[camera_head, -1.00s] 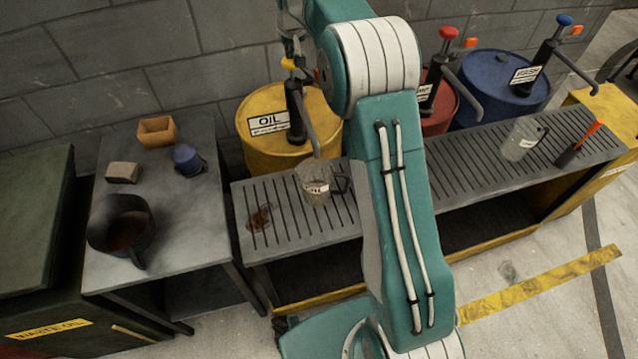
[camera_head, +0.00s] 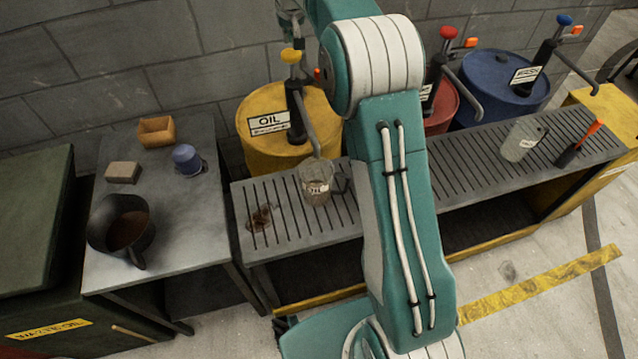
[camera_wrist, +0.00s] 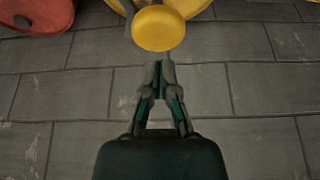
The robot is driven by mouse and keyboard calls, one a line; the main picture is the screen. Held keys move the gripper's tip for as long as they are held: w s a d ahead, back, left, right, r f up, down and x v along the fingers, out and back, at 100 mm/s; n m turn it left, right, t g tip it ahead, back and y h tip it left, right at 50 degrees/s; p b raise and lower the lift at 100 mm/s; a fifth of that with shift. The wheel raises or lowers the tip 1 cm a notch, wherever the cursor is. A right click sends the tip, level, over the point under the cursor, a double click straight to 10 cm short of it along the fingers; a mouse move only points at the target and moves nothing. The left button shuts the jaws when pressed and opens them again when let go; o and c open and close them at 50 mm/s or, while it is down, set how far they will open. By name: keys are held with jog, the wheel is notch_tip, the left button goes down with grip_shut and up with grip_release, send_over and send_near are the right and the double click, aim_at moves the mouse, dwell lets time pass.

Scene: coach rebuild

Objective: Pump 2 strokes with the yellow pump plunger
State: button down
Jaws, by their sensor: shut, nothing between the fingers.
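The yellow pump plunger (camera_head: 291,56) tops the dark pump on the yellow drum labelled OIL (camera_head: 258,107). In the wrist view its round yellow knob (camera_wrist: 158,28) lies just beyond my fingertips. My gripper (camera_wrist: 160,66) is shut and empty. In the head view my gripper (camera_head: 290,14) is partly cut off by the top edge and sits above the knob, with a small gap seen between them. The pump's spout ends over a clear labelled jug (camera_head: 316,186) on the slatted bench; its contents are hard to make out.
A red drum (camera_head: 441,112) and a blue drum (camera_head: 492,85) with similar pumps stand to the right. Another jug (camera_head: 519,141) is on the slatted bench (camera_head: 420,178). A side table at left holds a dark pot (camera_head: 122,228). The block wall is close behind the drums.

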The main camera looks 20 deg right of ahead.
dwell(0.4)
notch_tip(320, 180, up, 6)
dwell(0.6)
dwell(0.4)
jog(key=s+r, duration=0.4)
jog(key=s, duration=0.8)
jog(key=s+r, duration=0.3)
jog(key=s, duration=0.9)
jog(key=s+f, duration=0.5)
jog(key=s, duration=0.6)
jog(key=s+f+t, duration=0.1)
jog(key=s+f, duration=0.3)
jog(key=s, duration=0.6)
jog(key=shift+s+f, duration=0.35)
jog(key=shift+s, duration=0.05)
